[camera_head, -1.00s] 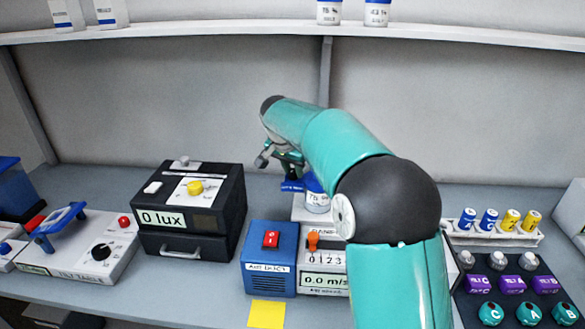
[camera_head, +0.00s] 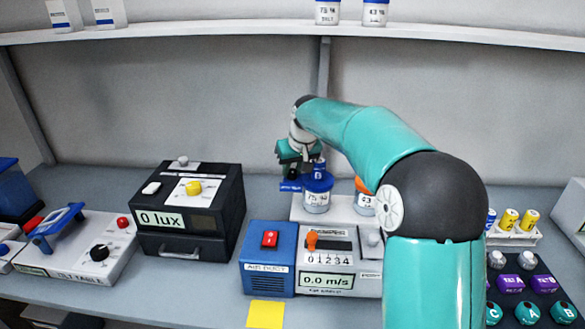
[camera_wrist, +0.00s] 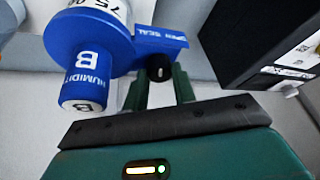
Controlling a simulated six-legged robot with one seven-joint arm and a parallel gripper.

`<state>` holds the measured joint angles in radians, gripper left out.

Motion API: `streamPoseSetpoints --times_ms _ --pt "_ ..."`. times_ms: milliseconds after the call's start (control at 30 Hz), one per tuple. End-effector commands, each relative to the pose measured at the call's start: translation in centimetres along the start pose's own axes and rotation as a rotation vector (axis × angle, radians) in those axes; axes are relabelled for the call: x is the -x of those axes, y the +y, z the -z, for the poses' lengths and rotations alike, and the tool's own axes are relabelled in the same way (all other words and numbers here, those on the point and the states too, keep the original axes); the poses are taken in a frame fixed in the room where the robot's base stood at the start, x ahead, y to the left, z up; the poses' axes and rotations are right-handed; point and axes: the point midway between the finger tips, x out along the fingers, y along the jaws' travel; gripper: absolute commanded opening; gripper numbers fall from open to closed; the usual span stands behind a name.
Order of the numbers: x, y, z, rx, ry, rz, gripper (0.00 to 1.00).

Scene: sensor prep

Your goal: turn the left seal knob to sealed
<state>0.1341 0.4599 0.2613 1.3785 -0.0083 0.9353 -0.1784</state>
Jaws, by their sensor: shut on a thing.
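The left jar (camera_head: 316,203), marked 75, has a blue lid with a blue humidity sensor B (camera_head: 319,170) standing in it. The sensor also shows in the wrist view (camera_wrist: 85,88). A blue plate (camera_wrist: 158,42) lettered OPEN and SEAL sticks out from the lid. The black left seal knob (camera_wrist: 159,73) with a small white mark is at this plate. My gripper (camera_wrist: 162,82) has its green fingers at the knob, one on each side, shut on it. In the head view my gripper (camera_head: 296,176) is just left of the jar, and the knob is hidden.
A second jar (camera_head: 364,202) with an orange lid stands to the right, partly behind my arm. The black lux box (camera_head: 190,215) is left of my gripper. The blue air duct box (camera_head: 268,262) and the airflow meter (camera_head: 327,281) stand in front.

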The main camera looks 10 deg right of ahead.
Motion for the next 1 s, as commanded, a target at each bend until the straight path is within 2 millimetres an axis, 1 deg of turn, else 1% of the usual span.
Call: streamPoseSetpoints --times_ms 300,500,700,1000 --pt "-0.02 0.22 0.07 0.254 -0.011 0.107 0.04" --pt "0.00 0.24 0.09 0.375 -0.017 0.156 0.04" --pt "-0.04 0.21 0.10 0.446 -0.020 0.186 0.04" --pt "-0.01 0.23 0.11 0.476 -0.021 0.197 0.04"
